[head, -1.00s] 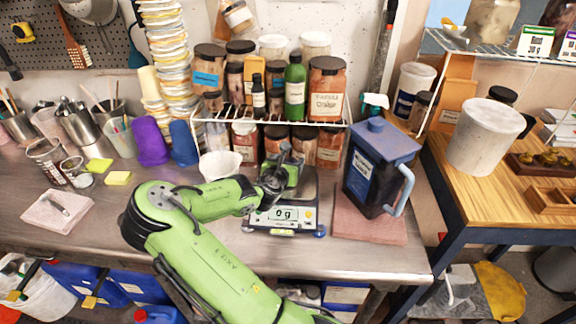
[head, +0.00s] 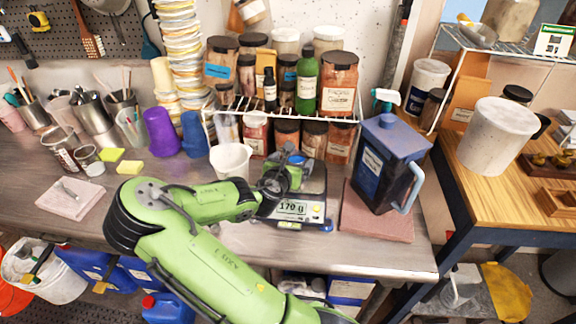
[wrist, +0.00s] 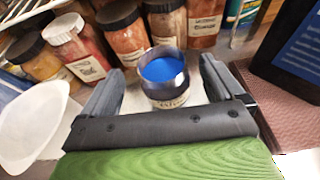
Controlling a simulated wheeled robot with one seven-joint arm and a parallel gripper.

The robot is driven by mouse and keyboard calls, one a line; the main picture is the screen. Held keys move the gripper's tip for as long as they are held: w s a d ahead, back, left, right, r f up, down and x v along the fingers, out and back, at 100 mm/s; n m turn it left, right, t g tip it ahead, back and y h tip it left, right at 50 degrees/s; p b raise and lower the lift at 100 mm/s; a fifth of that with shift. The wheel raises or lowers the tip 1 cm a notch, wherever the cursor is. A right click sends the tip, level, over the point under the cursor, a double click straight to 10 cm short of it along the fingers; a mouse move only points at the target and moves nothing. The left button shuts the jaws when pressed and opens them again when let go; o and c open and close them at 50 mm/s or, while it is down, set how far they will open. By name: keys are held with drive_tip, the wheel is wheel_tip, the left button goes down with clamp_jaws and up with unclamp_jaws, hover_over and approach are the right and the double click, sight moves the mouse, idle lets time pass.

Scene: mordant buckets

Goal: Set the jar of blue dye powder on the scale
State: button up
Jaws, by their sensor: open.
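The jar of blue dye powder (wrist: 165,82) stands upright on the pale pan of the scale (wrist: 134,98) in the wrist view. Its open top shows bright blue powder, and a label is on its front. My gripper (wrist: 163,72) is open, with one finger on each side of the jar and visible gaps between. In the head view the scale (head: 302,210) reads 170 g. My gripper (head: 288,172) is over its pan there and hides most of the jar.
A white bowl (head: 231,160) is left of the scale. A dark blue jug (head: 383,165) stands on a reddish slab (head: 376,222) to the right. A wire rack (head: 285,116) with several pigment jars is close behind.

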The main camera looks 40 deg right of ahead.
drive_tip(key=s+a+m+g+y, duration=0.1)
drive_tip(key=s+a+m+y, duration=0.3)
drive_tip(key=a+m, duration=0.35)
drive_tip(key=s+a+m+g+y, duration=0.2)
drive_tip(key=s+a+m+y, duration=0.15)
drive_tip(key=a+m, duration=0.35)
drive_tip(key=s+a+r+m+t+y, duration=0.2)
drive_tip(key=s+a+r+m+y, duration=0.3)
drive_tip(key=s+a+r+m, duration=0.4)
drive_tip(key=s+a+r, duration=0.4)
drive_tip(key=a, duration=0.2)
drive_tip(key=shift+a+r, duration=0.2)
drive_tip(key=shift+r, duration=0.2)
